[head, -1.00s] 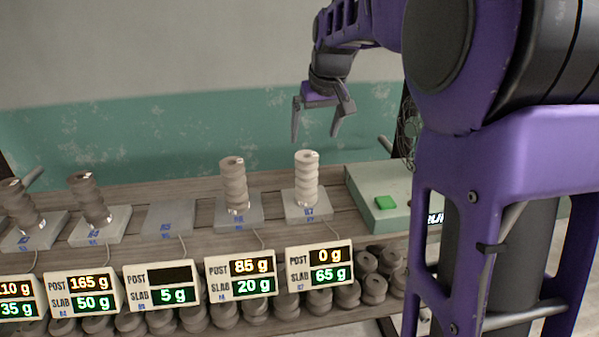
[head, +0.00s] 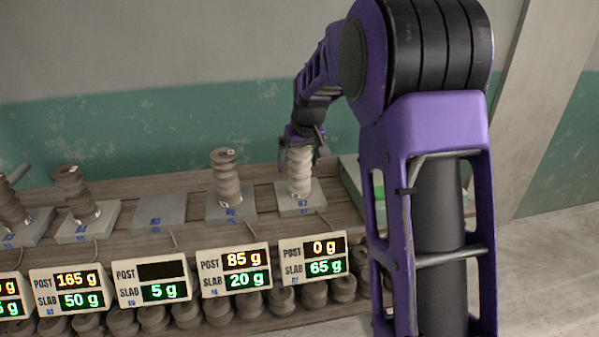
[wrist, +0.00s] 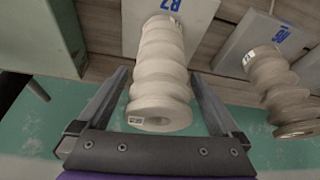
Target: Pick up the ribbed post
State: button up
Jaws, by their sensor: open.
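A pale ribbed post (head: 300,174) stands upright on the slab marked 87 (head: 317,204), at the right end of the row. Its display (head: 313,259) reads POST 0 g and SLAB 65 g. My gripper (head: 301,158) is at the post's upper part, with its fingers on either side of it. In the wrist view the pale post (wrist: 160,75) lies between the two open fingers, with a gap on both sides. The post's top end, with a small label, faces the camera. The slab's marking also shows in the wrist view (wrist: 176,6).
A brown ribbed post (head: 226,178) stands on the slab to the left; its display (head: 235,272) reads 85 g and 20 g. Farther left are an empty slab (head: 158,212) and another dark post (head: 76,195). Several dark ribbed pieces (head: 251,303) lie under the shelf.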

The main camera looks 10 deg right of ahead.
jog(key=shift+x, duration=1.05)
jog(key=shift+r, duration=0.15)
grip_shut()
